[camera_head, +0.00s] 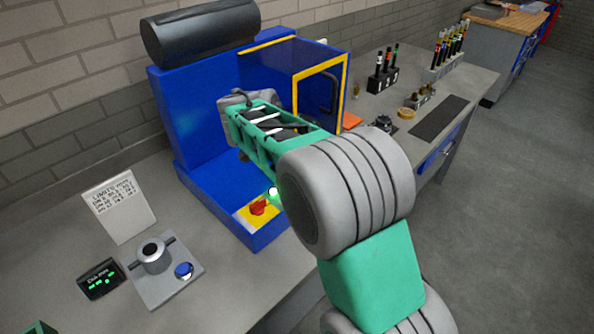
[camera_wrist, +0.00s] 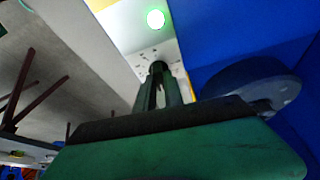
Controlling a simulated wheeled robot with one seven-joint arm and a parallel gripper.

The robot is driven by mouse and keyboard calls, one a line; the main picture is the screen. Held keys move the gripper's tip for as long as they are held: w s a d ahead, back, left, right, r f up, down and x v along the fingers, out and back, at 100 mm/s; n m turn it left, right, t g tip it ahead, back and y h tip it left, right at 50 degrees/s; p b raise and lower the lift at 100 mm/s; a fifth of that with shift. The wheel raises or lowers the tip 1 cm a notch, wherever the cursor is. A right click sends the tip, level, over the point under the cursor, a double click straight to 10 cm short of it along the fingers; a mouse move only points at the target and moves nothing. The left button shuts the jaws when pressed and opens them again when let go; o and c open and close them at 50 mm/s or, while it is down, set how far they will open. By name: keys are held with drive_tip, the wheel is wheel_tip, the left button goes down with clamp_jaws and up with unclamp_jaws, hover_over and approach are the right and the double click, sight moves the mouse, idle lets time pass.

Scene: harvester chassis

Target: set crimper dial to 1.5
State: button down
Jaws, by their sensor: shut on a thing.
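The crimper appears to be the blue machine (camera_head: 205,125) with a dark cylinder on top. A yellow panel with a red knob (camera_head: 258,207) and a lit green lamp (camera_head: 273,191) is on its front. The lamp also shows in the wrist view (camera_wrist: 155,18). My gripper (camera_wrist: 160,75) reaches down to a pale plate (camera_wrist: 128,30) with small dark marks, below the lamp in the wrist view. Its narrow fingers are shut on what seems to be the crimper dial, which they hide. Its setting cannot be read. In the head view my arm covers this spot.
A card (camera_head: 120,207), a small green-lit display (camera_head: 101,280) and a grey fixture with a blue button (camera_head: 165,270) stand on the bench at left. Tool racks (camera_head: 382,79) and a dark mat (camera_head: 438,118) are at right. A grey disc (camera_wrist: 245,85) sits close beside my fingers.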

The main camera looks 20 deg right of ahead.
drive_tip(key=shift+m+g, duration=0.3)
drive_tip(key=shift+m, duration=0.3)
drive_tip(key=c, duration=1.4)
unclamp_jaws()
drive_tip(key=shift+c, duration=0.2)
drive_tip(key=p+v, duration=0.1)
drive_tip(key=v, duration=0.6)
drive_tip(key=shift+a+r, duration=0.2)
drive_tip(key=shift+r, duration=0.15)
